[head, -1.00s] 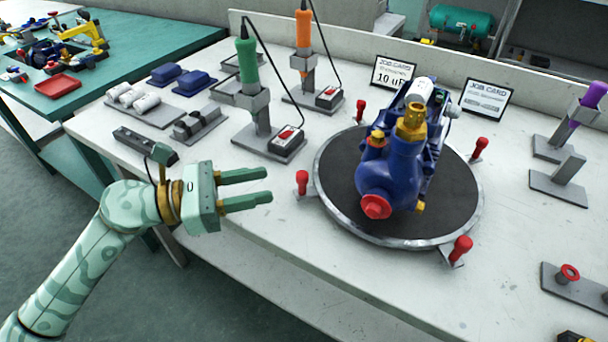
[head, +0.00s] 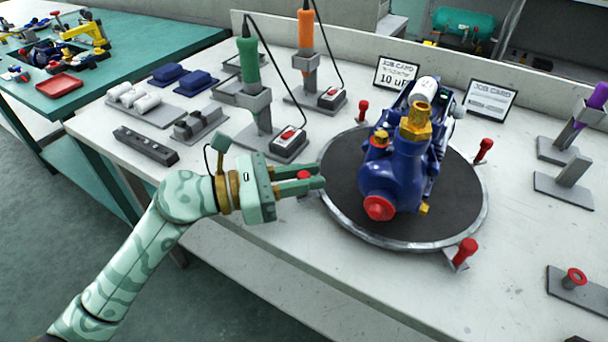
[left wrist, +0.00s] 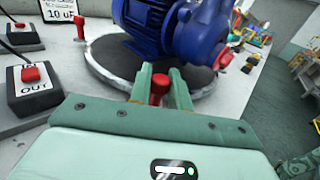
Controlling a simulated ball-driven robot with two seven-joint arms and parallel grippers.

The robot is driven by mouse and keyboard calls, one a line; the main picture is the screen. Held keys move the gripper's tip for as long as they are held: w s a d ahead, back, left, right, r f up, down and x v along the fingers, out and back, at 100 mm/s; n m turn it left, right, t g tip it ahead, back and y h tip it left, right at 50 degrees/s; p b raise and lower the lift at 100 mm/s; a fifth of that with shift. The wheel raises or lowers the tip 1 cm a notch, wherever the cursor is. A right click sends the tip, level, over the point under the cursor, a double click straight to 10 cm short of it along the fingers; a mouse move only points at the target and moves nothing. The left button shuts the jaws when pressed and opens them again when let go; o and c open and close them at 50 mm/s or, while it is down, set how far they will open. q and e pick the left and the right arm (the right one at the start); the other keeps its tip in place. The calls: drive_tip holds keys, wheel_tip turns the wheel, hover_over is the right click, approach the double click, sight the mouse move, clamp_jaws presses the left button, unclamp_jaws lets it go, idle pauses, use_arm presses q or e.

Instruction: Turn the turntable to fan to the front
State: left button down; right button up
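The round turntable (head: 345,215) has a dark top and a metal rim, and a blue pump (head: 402,172) with brass fittings and a red cap stands on it. Red-knobbed handles stand around the rim, such as the front one (head: 466,251). My left gripper (head: 320,183) is at the left rim, at the left red handle (head: 303,176), which its fingers partly hide. In the left wrist view this red knob (left wrist: 160,84) sits between the two fingers (left wrist: 161,80), with the fingers apart; whether they touch it is unclear. My right gripper is not in view.
Green (head: 248,62) and orange (head: 306,40) tools stand in holders behind the gripper, with switch boxes beside them. Two job cards (head: 490,99) stand behind the turntable. A purple-handled tool (head: 592,104) stands at right. The bench front is clear.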

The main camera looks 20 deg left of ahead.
use_arm(q)
drive_tip(key=w, duration=0.1)
drive_tip(key=w+a+b, duration=0.1)
drive_tip(key=w, duration=0.1)
drive_tip(key=shift+a+f, duration=0.15)
drive_tip(key=shift+a, duration=0.05)
drive_tip(key=w, duration=0.2)
drive_tip(key=w+b, duration=0.1)
drive_tip(key=w, duration=0.1)
drive_tip(key=shift+a, duration=0.4)
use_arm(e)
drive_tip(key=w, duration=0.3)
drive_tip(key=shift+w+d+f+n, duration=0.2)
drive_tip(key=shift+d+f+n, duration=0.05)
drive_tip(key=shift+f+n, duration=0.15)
use_arm(q)
drive_tip(key=c, duration=1.4)
unclamp_jaws()
drive_tip(key=shift+o, duration=0.2)
